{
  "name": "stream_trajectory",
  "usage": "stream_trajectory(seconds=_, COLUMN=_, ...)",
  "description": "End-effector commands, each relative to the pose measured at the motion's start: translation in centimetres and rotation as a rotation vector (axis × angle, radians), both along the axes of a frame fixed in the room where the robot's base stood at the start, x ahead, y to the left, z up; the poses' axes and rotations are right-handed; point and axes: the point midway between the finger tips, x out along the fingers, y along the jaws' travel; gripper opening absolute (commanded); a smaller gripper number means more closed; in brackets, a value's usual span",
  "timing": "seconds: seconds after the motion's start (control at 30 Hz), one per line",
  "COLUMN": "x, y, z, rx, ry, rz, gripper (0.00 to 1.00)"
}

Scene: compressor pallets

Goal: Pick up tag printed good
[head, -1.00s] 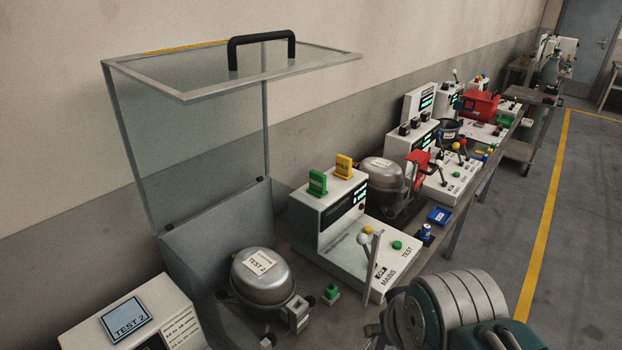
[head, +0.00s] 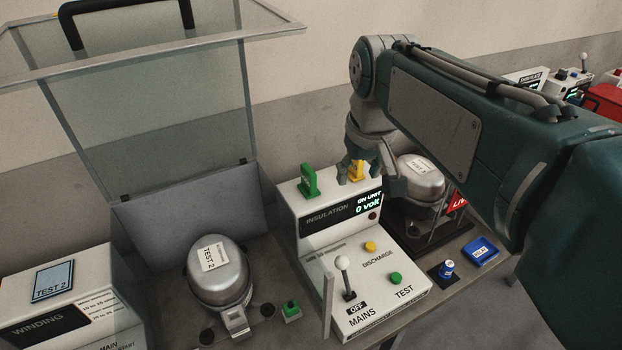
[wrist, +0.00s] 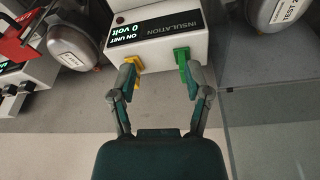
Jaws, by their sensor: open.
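A green tag (head: 308,181) stands upright at the left on top of the white insulation unit (head: 312,236); its print is too small to read. A yellow tag (head: 357,170) stands to its right, partly hidden by my gripper (head: 358,174). My gripper is open and empty above the unit's top. In the wrist view, my gripper (wrist: 158,84) has its fingers spread wide, the left one near the yellow tag (wrist: 134,63) and the right one near the green tag (wrist: 182,58). I cannot tell whether either finger touches a tag.
A clear guard (head: 150,120) stands open behind a compressor (head: 217,275) at the left. Another compressor (head: 420,178) is close right of the unit. A mains lever (head: 344,275) rises in front. A blue box (head: 481,251) lies at the bench's right.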

Motion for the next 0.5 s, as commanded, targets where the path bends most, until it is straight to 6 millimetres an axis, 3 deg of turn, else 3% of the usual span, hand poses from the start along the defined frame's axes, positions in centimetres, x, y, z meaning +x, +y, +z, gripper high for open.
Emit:
stream_trajectory(seconds=0.03, x=1.9, y=0.7, z=0.1, rx=-0.005, ry=0.030, rz=0.022, gripper=0.63)
stream_trajectory(seconds=0.3, x=9.9, y=4.1, z=-0.5, rx=-0.032, ry=0.163, rz=0.132, gripper=0.63)
stream_trajectory(seconds=0.5, x=13.2, y=5.4, z=-1.5, rx=-0.040, ry=0.225, rz=0.184, gripper=0.63)
